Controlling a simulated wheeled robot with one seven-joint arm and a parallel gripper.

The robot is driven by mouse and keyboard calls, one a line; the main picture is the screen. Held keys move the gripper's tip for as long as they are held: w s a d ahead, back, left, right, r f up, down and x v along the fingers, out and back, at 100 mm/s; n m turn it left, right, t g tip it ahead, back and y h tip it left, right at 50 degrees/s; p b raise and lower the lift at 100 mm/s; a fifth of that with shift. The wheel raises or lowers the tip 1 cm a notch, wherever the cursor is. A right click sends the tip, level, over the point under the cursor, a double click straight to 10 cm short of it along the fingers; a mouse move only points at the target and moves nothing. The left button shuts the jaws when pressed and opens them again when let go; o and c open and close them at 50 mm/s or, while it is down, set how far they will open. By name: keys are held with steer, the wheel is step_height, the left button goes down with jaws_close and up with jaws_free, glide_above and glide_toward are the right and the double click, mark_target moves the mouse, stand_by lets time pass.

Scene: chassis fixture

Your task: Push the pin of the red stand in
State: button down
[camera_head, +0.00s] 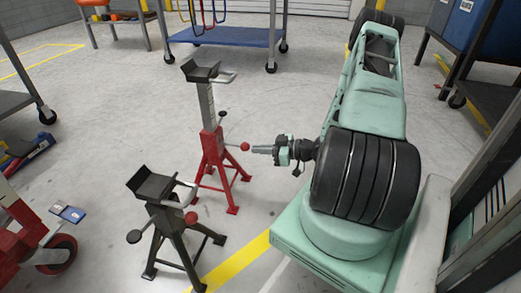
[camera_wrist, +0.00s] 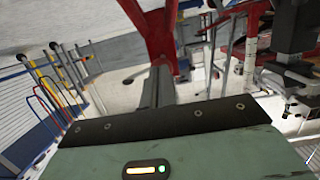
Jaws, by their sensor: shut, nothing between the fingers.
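The red stand (camera_head: 213,153) stands upright on the floor left of my gripper, with a grey post and a black saddle on top. Its pin ends in a red ball knob (camera_head: 245,146) on the side facing me. My gripper (camera_head: 255,149) is shut and empty, pointing left at the knob. The tips are very close to the knob; I cannot tell whether they touch. In the wrist view the shut fingers (camera_wrist: 158,86) point at the red stand (camera_wrist: 160,28); the knob cannot be made out there. How deep the pin sits is unclear.
A dark stand (camera_head: 168,218) with a similar red knob (camera_head: 190,217) stands in front, left of my arm. A red wheeled jack (camera_head: 30,235) is at the lower left. A blue cart (camera_head: 225,37) is behind.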

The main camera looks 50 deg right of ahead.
steer(key=shift+w, duration=0.1)
steer(key=shift+r+p+x, duration=0.2)
steer(key=shift+r+x, duration=0.05)
steer(key=shift+x, duration=0.95)
steer(key=shift+r+p+x, duration=0.2)
steer(key=shift+x, duration=0.95)
steer(key=shift+f+p+v, duration=0.3)
steer(key=shift+p+v, duration=0.3)
steer(key=shift+v, duration=0.95)
steer(key=p, duration=0.3)
glide_toward(246, 147)
steer(key=shift+d+f, duration=0.65)
steer(key=shift+d, duration=0.1)
steer(key=shift+s, duration=0.2)
